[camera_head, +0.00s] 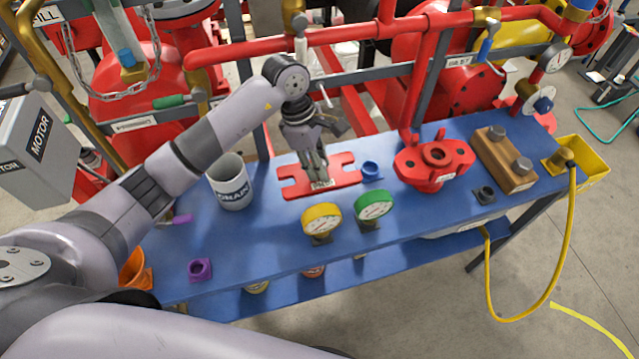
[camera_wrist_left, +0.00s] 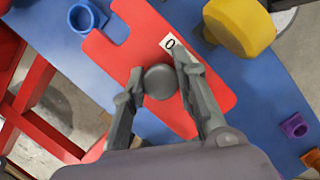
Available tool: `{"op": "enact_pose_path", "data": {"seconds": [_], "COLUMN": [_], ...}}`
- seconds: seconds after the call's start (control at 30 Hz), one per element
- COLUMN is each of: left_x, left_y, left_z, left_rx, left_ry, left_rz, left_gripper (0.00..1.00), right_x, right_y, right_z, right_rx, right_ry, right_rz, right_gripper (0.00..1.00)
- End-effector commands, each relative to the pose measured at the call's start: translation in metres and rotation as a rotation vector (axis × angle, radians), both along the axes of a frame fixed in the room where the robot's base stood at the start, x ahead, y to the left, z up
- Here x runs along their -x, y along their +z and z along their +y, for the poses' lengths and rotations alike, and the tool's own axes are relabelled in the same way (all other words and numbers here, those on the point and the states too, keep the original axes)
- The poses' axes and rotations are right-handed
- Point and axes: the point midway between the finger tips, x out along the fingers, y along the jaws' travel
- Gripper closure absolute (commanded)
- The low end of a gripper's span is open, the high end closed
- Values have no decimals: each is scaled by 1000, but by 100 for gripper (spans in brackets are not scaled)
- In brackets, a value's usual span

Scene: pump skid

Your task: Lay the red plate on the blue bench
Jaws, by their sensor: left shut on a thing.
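The red plate (camera_head: 343,172) is a flat piece with notched ends, a white label and a round grey knob (camera_wrist_left: 160,82) on top. It is level over the back part of the blue bench (camera_head: 270,242), near the rear edge. I cannot tell whether it touches the bench top. My left gripper (camera_head: 317,172) points down over the plate, shut on its knob, with one finger on either side. The plate also shows in the left wrist view (camera_wrist_left: 128,48). My right gripper is not in view.
A white mug (camera_head: 230,183) stands left of the plate, and a blue fitting (camera_head: 371,170) close on its right. Yellow (camera_head: 321,218) and green (camera_head: 373,206) gauges stand in front. A red flanged part (camera_head: 434,164) is farther right. Red pipes run behind the bench.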

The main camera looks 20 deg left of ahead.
Motion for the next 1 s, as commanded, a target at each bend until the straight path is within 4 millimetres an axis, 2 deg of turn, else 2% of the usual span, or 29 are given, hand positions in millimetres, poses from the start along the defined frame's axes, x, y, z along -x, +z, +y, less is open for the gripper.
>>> {"op": "enact_pose_path", "data": {"seconds": [0.03, 0.2, 0.47, 0.67, 1.0], "left_x": [1, 1, 0, -1, -1], "left_y": [-9, -42, -65, -93, -99], "left_z": [-1, -1, -1, -1, 0], "left_rx": [2, 1, 3, 2, 2], "left_ry": [2, 0, 0, 1, -2], "left_rz": [5, 1, -1, -1, -4], "left_gripper": [100, 100, 100, 100, 100], "right_x": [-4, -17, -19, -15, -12], "right_y": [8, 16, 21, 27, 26], "right_z": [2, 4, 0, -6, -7], "right_rx": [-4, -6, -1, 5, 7], "right_ry": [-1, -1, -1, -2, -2], "right_rz": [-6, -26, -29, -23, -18], "right_gripper": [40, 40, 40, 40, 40]}}
